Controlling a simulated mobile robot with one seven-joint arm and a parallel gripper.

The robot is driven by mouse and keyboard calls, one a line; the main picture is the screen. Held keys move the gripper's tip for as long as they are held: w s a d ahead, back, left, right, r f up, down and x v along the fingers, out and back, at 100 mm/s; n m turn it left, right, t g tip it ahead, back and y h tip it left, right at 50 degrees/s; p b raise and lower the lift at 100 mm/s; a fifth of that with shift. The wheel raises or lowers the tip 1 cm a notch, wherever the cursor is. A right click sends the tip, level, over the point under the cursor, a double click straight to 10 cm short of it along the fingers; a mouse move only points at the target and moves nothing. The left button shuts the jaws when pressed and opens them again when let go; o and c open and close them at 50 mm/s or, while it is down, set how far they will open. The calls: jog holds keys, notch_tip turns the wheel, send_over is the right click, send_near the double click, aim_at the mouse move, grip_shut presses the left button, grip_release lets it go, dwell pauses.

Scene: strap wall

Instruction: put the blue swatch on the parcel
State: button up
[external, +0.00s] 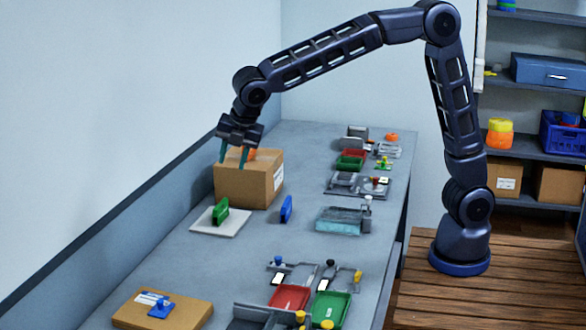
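The parcel appears to be the brown cardboard box (232,186) with a white label, standing against the left side of the long grey table. My gripper (233,158) points down at the top of this box, its two teal fingers apart with nothing seen between them. An orange thing (252,154) shows at the top of the box, partly hidden by the gripper. A thin blue upright piece (286,209) stands on the table right of the box; it may be the blue swatch.
A green piece (221,211) stands on a white plate (232,224) in front of the box. Red (290,297) and green (331,308) trays with small fixtures crowd the table's front right. More trays and a grey-teal block (343,221) lie along the right. The table's middle left is clear.

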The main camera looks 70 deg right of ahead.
jog(key=s+d+r+m, duration=0.3)
jog(key=s+d+m, duration=0.2)
jog(key=s+d, duration=0.45)
jog(key=s+d+r+m, duration=0.3)
jog(key=s+d+m, duration=0.2)
jog(key=s+d, duration=0.45)
jog(key=s+d+f+m, duration=0.2)
jog(key=s+d+m, duration=0.1)
jog(key=s, duration=0.3)
jog(key=s+d+f+m+y, duration=0.1)
jog(key=s+d+f+m, duration=0.1)
jog(key=s, duration=0.4)
jog(key=s+d+f+m, duration=0.2)
jog(key=s+d+m, duration=0.1)
jog(key=s, duration=0.3)
jog(key=shift+s+d+m+t, duration=0.35)
jog(key=shift+s+m+t, duration=0.05)
jog(key=shift+m, duration=0.5)
